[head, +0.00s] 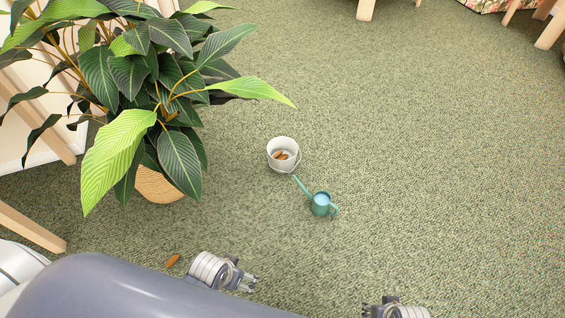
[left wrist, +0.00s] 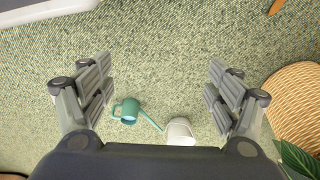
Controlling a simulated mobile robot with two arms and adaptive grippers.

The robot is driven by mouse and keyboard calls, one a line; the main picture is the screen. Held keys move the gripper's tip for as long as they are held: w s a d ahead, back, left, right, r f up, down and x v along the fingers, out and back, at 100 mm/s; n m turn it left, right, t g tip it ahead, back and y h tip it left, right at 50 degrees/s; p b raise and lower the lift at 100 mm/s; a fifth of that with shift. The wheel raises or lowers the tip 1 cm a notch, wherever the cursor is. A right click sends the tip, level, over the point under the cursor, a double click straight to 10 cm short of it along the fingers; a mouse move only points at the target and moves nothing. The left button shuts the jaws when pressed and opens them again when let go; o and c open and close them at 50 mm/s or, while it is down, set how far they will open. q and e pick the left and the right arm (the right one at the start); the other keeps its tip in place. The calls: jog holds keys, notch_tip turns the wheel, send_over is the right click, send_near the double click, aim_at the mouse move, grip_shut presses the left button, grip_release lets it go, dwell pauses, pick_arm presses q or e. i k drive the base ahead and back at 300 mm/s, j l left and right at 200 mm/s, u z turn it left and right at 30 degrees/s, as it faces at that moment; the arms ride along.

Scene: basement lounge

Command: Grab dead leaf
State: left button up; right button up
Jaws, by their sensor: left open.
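A brown dead leaf (head: 173,261) lies on the green carpet at the lower left of the head view, left of my left gripper (head: 249,282). The leaf also shows at the top right edge of the left wrist view (left wrist: 277,7), partly cut off and outside the fingers. My left gripper is open and empty in the left wrist view (left wrist: 158,82). A white bucket (head: 275,163) on the carpet holds a few brown leaves. My right gripper (head: 370,310) is at the bottom edge of the head view, mostly cut off, and its jaws are unclear.
A teal watering can (head: 321,205) stands beside the bucket, spout towards it. A large leafy plant (head: 130,75) in a woven pot (head: 155,187) stands at the left. Wooden furniture legs (head: 30,228) are at the left edge. The carpet at the centre right is clear.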

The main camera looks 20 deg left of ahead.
aim_at(173, 259)
jog(key=u, duration=2)
